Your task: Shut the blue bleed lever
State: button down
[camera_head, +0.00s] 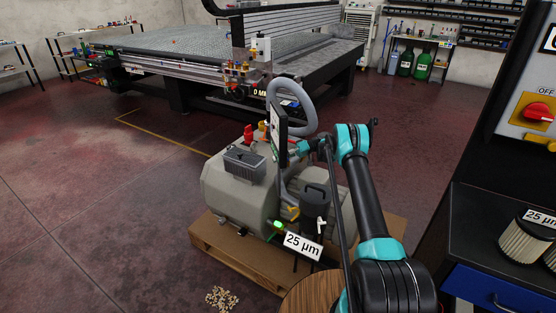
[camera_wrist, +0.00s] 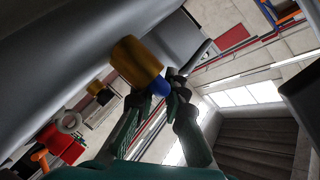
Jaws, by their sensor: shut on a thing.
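The blue bleed lever (camera_wrist: 160,86) shows in the wrist view as a small rounded blue end against a brass-coloured fitting (camera_wrist: 136,62). My gripper (camera_wrist: 165,92) has its dark fingertips closed around this blue end, and they partly cover it. In the head view, my gripper (camera_head: 304,147) is at the upper part of the grey vacuum pump (camera_head: 237,195), beside a dark upright panel (camera_head: 279,130). The fingertips and the blue lever cannot be made out there.
The pump stands on a wooden pallet (camera_head: 212,240). A grey hose (camera_head: 311,115) loops above it. Red fittings (camera_head: 248,134) stand on its top. A "25 µm" label (camera_head: 302,246) is at its front. A dark cabinet (camera_head: 480,240) is at the right. The floor at left is mostly clear.

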jog(key=shift+d, duration=0.1)
jog(key=c, duration=1.6)
grip_release()
jog(key=shift+o, duration=0.2)
jog(key=shift+v, duration=3.75)
